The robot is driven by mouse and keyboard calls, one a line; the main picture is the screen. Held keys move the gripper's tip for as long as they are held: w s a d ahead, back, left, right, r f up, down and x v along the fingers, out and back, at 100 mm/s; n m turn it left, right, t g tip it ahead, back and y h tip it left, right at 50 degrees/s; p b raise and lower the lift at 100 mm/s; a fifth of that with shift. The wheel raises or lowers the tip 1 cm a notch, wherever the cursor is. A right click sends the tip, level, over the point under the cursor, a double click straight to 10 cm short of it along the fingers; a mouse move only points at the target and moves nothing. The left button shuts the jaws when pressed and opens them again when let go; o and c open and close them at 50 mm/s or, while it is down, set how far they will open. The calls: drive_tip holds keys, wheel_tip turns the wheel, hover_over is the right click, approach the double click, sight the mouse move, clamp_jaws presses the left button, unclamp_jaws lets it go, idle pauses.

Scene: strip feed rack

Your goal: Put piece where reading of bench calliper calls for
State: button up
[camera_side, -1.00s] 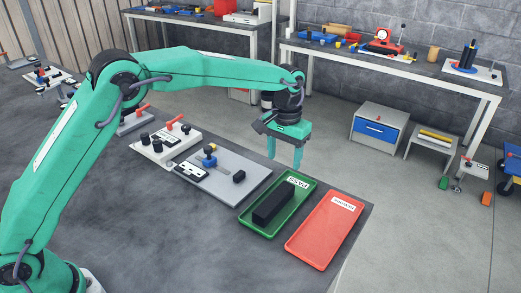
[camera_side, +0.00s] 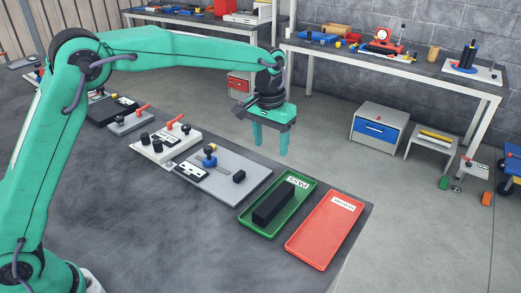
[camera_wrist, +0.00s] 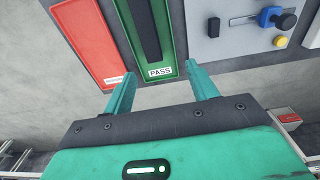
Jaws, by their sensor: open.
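A black bar-shaped piece (camera_side: 272,204) lies in the green tray (camera_side: 299,211), whose label reads PASS in the wrist view (camera_wrist: 160,72). The red tray (camera_side: 326,232) beside it is empty; its label is too small to read. A grey plate (camera_side: 225,187) with a blue and yellow knob (camera_side: 209,158), a small black block and a dark display stands left of the green tray; it may be the bench calliper, and its reading is not legible. My gripper (camera_side: 271,150) is open and empty, raised above the table's far edge; its fingers (camera_wrist: 160,92) also show in the wrist view.
A white box with black knobs (camera_side: 165,145) and a red-handled fixture (camera_side: 129,122) stand further left along the bench. The bench (camera_side: 150,220) in front is clear. A back bench with tools, a drawer cabinet (camera_side: 379,130) and stools stand beyond the floor.

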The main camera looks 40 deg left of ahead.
drive_tip(key=s+a+r+t, duration=0.1)
drive_tip(key=s+a+r, duration=0.4)
drive_tip(key=s, duration=0.2)
drive_tip(key=s+a+r+t, duration=0.2)
drive_tip(key=s+a+r, duration=0.25)
drive_tip(key=s, duration=0.25)
drive_tip(key=s+a+f+t, duration=0.1)
drive_tip(key=s+a, duration=0.1)
drive_tip(key=s, duration=0.6)
drive_tip(key=s+a+f+t, duration=0.1)
drive_tip(key=s+a+f, duration=0.1)
drive_tip(key=s, duration=0.6)
drive_tip(key=shift+s+a, duration=0.3)
drive_tip(key=shift+a, duration=0.3)
